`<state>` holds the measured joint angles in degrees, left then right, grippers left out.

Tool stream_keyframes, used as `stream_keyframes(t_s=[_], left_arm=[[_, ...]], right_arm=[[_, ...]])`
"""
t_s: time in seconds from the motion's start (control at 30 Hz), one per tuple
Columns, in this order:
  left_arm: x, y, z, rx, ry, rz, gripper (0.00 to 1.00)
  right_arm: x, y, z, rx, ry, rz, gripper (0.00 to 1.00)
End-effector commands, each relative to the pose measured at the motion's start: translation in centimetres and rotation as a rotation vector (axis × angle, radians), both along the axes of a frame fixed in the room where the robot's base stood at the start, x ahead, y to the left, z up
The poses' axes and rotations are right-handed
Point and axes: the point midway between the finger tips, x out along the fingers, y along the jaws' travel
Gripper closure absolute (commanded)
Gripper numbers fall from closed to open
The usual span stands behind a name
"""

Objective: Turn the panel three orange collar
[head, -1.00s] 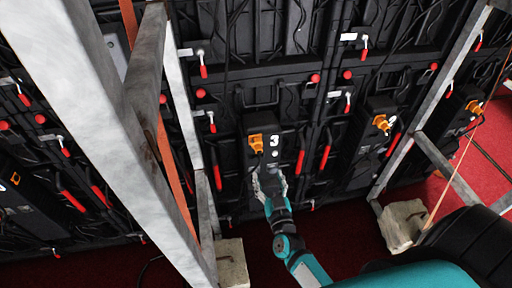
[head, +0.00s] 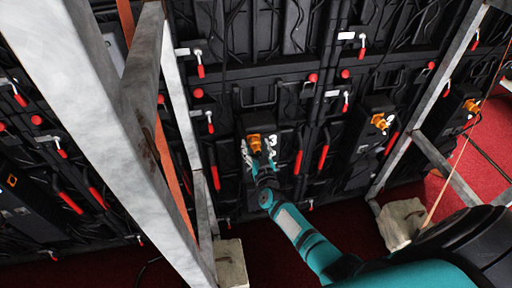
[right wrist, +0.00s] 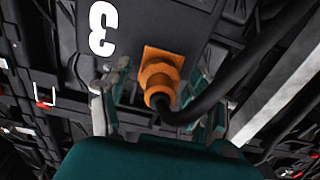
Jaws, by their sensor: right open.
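The orange collar (head: 254,142) is on the panel box marked 3, in the middle of the head view. In the right wrist view the orange collar (right wrist: 158,82) has a square flange and a black cable leaving it. My right gripper (head: 258,152) is at the collar. In the right wrist view the open fingers of the right gripper (right wrist: 160,95) stand on either side of the collar, with gaps visible. Whether they touch it I cannot tell. My left gripper is not in view.
Another orange connector (head: 380,122) sits on the panel to the right. A grey metal frame post (head: 95,110) crosses the left side. A diagonal brace (head: 430,100) stands at right. Concrete blocks (head: 402,224) rest on the red floor. Red-handled latches dot the wall.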

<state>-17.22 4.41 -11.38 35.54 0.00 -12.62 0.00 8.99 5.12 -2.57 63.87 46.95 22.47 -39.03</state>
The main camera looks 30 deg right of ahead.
Motion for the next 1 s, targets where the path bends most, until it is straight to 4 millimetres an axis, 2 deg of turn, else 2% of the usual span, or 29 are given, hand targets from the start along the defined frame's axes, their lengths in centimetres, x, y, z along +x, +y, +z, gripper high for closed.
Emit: stream_keyframes(t_s=[0.1, 0.5, 0.77, 1.0], left_arm=[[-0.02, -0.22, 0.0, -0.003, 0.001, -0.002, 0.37], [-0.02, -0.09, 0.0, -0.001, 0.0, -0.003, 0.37], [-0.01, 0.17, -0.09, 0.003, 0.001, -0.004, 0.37], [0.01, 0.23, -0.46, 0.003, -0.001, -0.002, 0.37]], right_arm=[[-0.03, 0.01, -0.01, 0.0, 0.0, 0.0, 0.4], [-0.06, 0.02, -0.02, 0.0, 0.0, 0.0, 0.92], [-0.07, 0.03, -0.06, 0.022, -0.006, 0.0, 0.94], [-0.08, 0.08, -0.19, 0.137, -0.033, 0.0, 0.94]])
